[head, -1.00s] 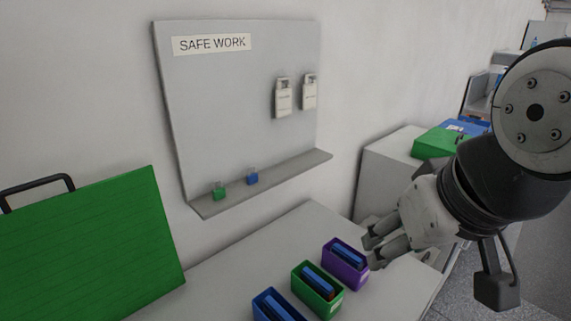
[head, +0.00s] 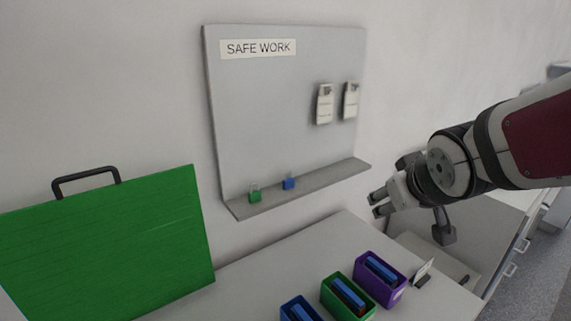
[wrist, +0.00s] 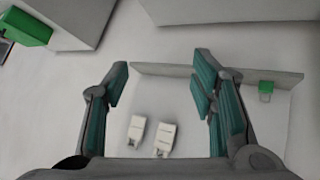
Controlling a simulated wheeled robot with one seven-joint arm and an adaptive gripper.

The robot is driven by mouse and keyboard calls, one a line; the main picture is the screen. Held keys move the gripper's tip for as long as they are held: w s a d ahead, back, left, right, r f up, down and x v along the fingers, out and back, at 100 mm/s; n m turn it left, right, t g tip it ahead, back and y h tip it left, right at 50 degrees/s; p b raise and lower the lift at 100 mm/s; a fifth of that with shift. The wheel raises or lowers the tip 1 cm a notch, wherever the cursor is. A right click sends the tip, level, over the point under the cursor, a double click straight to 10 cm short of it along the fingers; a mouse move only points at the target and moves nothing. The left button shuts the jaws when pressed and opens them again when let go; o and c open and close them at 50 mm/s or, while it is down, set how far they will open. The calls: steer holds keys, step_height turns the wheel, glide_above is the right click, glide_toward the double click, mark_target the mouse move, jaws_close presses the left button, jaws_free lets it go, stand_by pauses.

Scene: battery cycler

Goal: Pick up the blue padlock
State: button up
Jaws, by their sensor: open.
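The small blue padlock (head: 288,184) stands on the grey ledge (head: 335,175) of the "SAFE WORK" board (head: 270,110) in the head view. A green padlock (head: 255,196) stands just left of it. My gripper (head: 375,204) is open and empty, to the right of the blue padlock and apart from it, beyond the ledge's right end in the picture. In the wrist view my gripper (wrist: 160,80) faces the board. The green padlock (wrist: 265,91) shows there to the right of the right finger; I cannot see the blue padlock there.
Two white tags (head: 325,104) (head: 351,100) hang on the board above the ledge. Below are open purple (head: 397,295), green (head: 335,300) and blue bins with items in them. A large green case (head: 110,245) stands at left.

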steer(key=w+a+f+n+t+y, duration=0.1)
steer(key=w+a+f+n+y, duration=0.15)
steer(key=w, duration=0.25)
steer(key=w+a+f+n+t+y, duration=0.1)
steer(key=w+a+f, duration=0.1)
steer(key=w+f, duration=0.3)
steer(key=t+y, duration=0.3)
steer(key=y, duration=0.4)
glide_toward(290, 181)
steer(key=shift+n, duration=0.25)
steer(key=x, duration=0.5)
steer(key=shift+w+a, duration=0.15)
steer(key=shift+w, duration=0.1)
steer(key=shift+r+p+x, duration=0.15)
steer(key=shift+x, duration=1.15)
steer(key=shift+r+p+x, duration=0.15)
steer(key=shift+x, duration=1.15)
jaws_close()
